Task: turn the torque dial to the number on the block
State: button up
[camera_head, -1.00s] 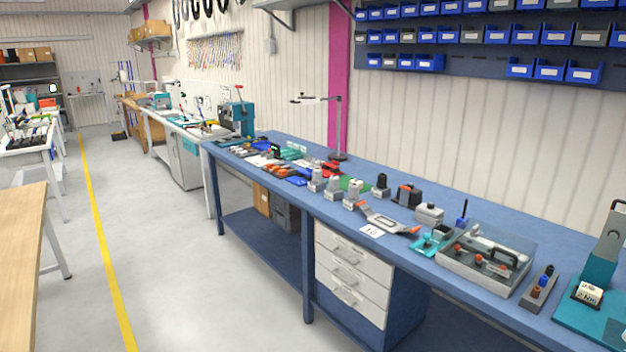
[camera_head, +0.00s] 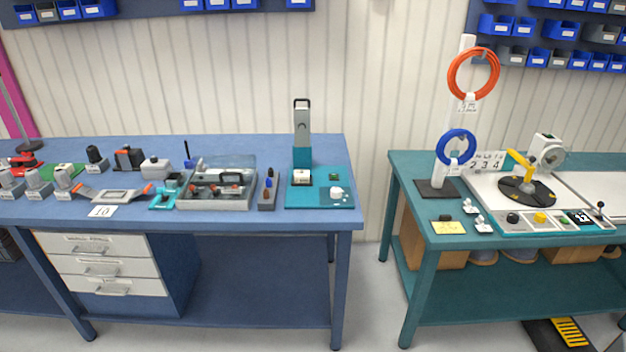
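On the right end of the blue bench stands a teal device (camera_head: 298,201) with a tall grey and teal upright (camera_head: 303,130). A small whitish block (camera_head: 301,177) with dark print sits on its base; the print is too small to read. A white round knob (camera_head: 336,192) sits on a darker panel at the base's front right. It looks like the torque dial, but its marks and setting are too small to read. My gripper is not in view.
A clear-lidded case (camera_head: 218,182) and a small grey rack (camera_head: 266,189) stand left of the device. A card reading 10 (camera_head: 102,211) lies farther left. A floor gap separates the blue bench from a green bench (camera_head: 500,240) with cable rings (camera_head: 473,74).

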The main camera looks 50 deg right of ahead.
aim_at(335, 193)
jog(key=u, duration=1.3)
jog(key=k, duration=0.1)
jog(key=z, duration=2.75)
jog(key=i, duration=0.6)
jog(key=z, duration=0.15)
jog(key=k, duration=0.6)
jog(key=u, duration=0.1)
